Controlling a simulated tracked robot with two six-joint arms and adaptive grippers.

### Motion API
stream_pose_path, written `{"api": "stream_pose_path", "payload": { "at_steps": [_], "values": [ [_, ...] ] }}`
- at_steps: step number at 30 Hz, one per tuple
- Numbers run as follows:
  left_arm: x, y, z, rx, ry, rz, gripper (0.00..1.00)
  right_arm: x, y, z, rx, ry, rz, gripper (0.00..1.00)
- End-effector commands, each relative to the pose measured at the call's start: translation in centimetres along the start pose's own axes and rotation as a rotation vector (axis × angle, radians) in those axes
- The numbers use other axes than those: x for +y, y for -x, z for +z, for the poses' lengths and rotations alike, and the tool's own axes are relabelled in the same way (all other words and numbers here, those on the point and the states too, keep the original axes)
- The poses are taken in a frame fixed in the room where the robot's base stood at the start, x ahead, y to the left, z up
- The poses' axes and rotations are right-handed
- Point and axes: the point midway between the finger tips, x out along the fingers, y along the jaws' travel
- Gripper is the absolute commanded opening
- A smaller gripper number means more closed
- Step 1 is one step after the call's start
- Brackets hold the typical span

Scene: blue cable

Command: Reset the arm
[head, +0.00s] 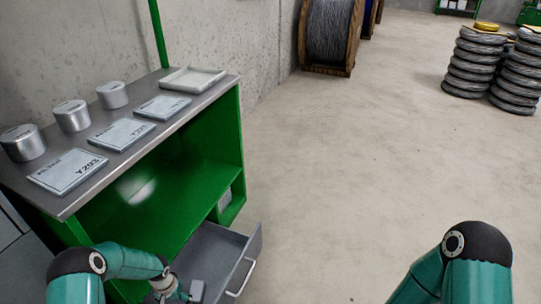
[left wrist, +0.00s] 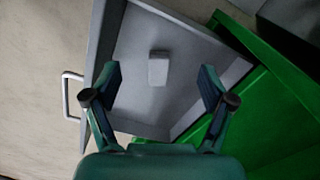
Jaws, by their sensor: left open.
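My left arm (head: 128,262) comes in at the bottom left of the head view, and its wrist is in front of the green bench. In the left wrist view my left gripper (left wrist: 160,88) is open, with its two fingers apart above an open grey drawer (left wrist: 130,113). A small light-grey block (left wrist: 158,68) shows between and beyond the fingers, over the drawer floor; nothing is gripped. The drawer also shows in the head view (head: 215,250). My right arm (head: 465,262) shows at the bottom right, but its gripper is out of view.
The green bench (head: 170,190) has a grey top holding several metal cans (head: 72,115), label plates (head: 122,134) and a shallow tray (head: 193,79). The drawer handle (head: 241,278) sticks out to the right. A cable reel (head: 327,30) and stacked coils (head: 473,62) stand farther back. The middle floor is clear.

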Motion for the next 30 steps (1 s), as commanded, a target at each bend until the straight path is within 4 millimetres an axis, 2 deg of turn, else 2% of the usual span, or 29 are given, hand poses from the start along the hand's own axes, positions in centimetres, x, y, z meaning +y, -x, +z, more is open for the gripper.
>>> {"api": "stream_pose_path", "payload": {
  "at_steps": [2,5,8,11,17,20,24,27,30],
  "values": [
    [0.3,-0.7,-0.3,0.006,-0.007,-0.001,0.83,0.3,-0.9,0.0,0.000,0.000,0.000,0.39],
    [0.7,-0.8,-1.1,0.025,-0.020,-0.006,0.83,0.7,-2.0,0.0,0.000,0.000,0.000,0.39],
    [1.9,-1.3,-0.2,0.008,-0.039,0.007,0.83,1.1,-3.2,-0.1,0.001,0.000,0.000,0.39],
    [4.0,-1.9,1.5,-0.020,-0.043,0.042,0.83,1.5,-4.2,0.0,0.000,0.000,0.000,0.39],
    [8.9,-3.0,5.7,-0.061,-0.034,0.146,0.83,2.2,-6.1,0.0,0.000,0.000,0.000,0.39],
    [11.7,-3.4,8.4,-0.078,-0.019,0.212,0.83,2.6,-7.2,-0.1,0.000,0.000,0.000,0.39],
    [15.7,-3.6,13.1,-0.096,0.025,0.303,0.83,3.1,-8.7,-0.1,0.000,0.000,0.000,0.39],
    [17.6,-3.2,16.2,-0.098,0.068,0.346,0.83,3.4,-9.3,-0.1,0.000,0.000,0.000,0.39],
    [18.6,-2.7,18.8,-0.094,0.111,0.367,0.83,3.5,-9.6,-0.1,0.000,0.000,0.000,0.39]
  ]
}}
